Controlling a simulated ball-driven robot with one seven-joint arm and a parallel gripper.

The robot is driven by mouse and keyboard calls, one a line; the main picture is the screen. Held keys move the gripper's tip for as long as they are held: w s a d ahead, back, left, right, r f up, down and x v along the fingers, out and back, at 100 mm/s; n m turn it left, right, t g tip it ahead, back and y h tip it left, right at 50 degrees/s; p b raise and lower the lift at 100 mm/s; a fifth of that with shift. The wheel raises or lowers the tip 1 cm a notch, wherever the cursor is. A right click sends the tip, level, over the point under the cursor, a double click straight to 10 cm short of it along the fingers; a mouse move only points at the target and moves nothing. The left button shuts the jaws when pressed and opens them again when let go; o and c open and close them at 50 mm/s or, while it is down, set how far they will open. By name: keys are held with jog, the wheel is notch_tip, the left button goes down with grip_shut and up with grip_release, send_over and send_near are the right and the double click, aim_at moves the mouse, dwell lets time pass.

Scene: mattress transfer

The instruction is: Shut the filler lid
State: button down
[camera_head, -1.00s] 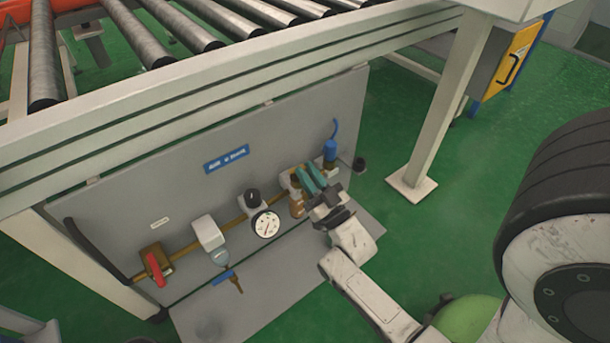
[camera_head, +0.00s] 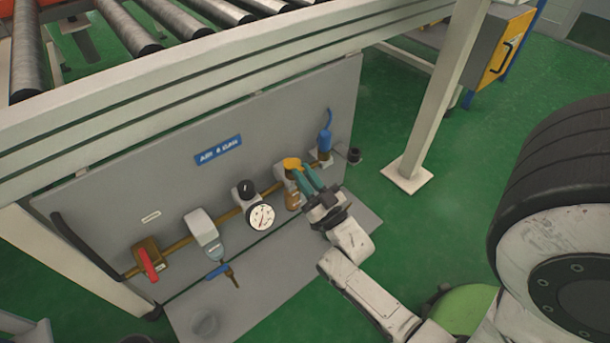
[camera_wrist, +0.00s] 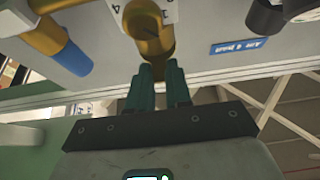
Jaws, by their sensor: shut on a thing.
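The brass filler lid (camera_head: 292,163) is at the top of the amber-bowled unit (camera_head: 292,198) on the grey panel, left of the blue-topped fitting (camera_head: 325,141). The fingers of my gripper (camera_head: 300,171) come in from the lower right and are shut on the lid's edge. In the wrist view, the teal fingertips (camera_wrist: 160,68) are close together against the brass part (camera_wrist: 150,42). The fingers and the angle hide how far the lid is tilted.
Left along the brass pipe are a round gauge (camera_head: 261,217), a clear-bowled filter (camera_head: 204,232) and a red-handled valve (camera_head: 149,262). A table leg (camera_head: 432,120) stands to the right. Roller conveyor beams (camera_head: 200,85) pass above the panel.

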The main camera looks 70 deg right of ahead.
jog(key=shift+w+f, duration=0.1)
jog(key=shift+f, duration=0.25)
jog(key=c, duration=1)
grip_release()
jog(key=shift+r, duration=0.2)
jog(key=shift+c, duration=0.2)
jog(key=p+v, duration=0.1)
jog(key=v, duration=0.9)
jog(key=shift+s+a+f+p, duration=0.15)
jog(key=shift+s+p, duration=0.2)
jog(key=shift+p, duration=0.05)
